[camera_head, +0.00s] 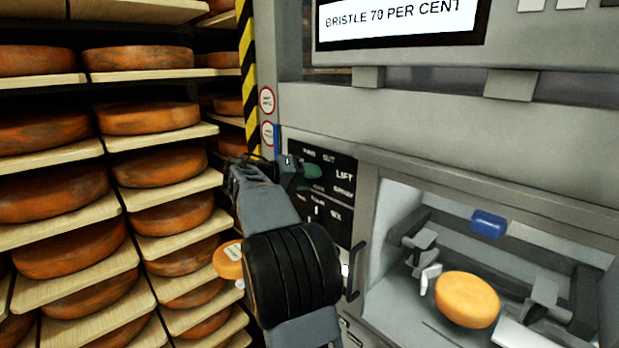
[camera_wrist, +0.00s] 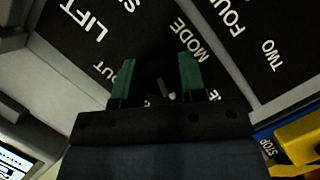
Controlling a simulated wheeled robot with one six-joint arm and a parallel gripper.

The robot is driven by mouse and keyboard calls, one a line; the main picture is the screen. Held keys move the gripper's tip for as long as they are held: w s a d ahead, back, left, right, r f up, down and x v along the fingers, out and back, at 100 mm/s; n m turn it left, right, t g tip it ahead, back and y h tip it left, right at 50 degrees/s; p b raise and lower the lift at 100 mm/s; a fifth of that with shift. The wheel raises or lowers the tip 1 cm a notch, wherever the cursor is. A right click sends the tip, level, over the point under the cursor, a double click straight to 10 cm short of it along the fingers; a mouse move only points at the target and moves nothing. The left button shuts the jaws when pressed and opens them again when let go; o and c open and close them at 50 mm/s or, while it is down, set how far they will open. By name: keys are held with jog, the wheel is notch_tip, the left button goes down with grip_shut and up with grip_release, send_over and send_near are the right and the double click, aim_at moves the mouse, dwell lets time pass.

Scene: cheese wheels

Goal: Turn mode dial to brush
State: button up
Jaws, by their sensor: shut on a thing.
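The mode dial (camera_wrist: 155,80) is a dark shape between my fingers in the wrist view, under the word MODE. Its pointer direction is too dark to tell. My gripper (camera_wrist: 157,78) has green fingers on either side of the dial and is shut on it. In the head view my gripper (camera_head: 302,170) is at the upper part of the black control panel (camera_head: 345,225) and hides the dial. Labels OUT, LIFT and one that seems to read BRUSH (camera_head: 343,190) stand around it.
A second dial section (camera_head: 317,212) lies below on the panel. An open bay (camera_head: 395,300) holds an orange cheese wheel (camera_head: 467,299). Cheese shelves (camera_head: 180,238) fill the left. A display (camera_head: 400,17) reads BRISTLE 70 PER CENT.

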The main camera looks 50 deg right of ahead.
jog(key=o, duration=0.9)
jog(key=b+v, duration=0.2)
jog(key=v, duration=1.1)
jog(key=shift+w+a, duration=0.2)
jog(key=shift+a, duration=0.15)
jog(key=shift+r, duration=0.1)
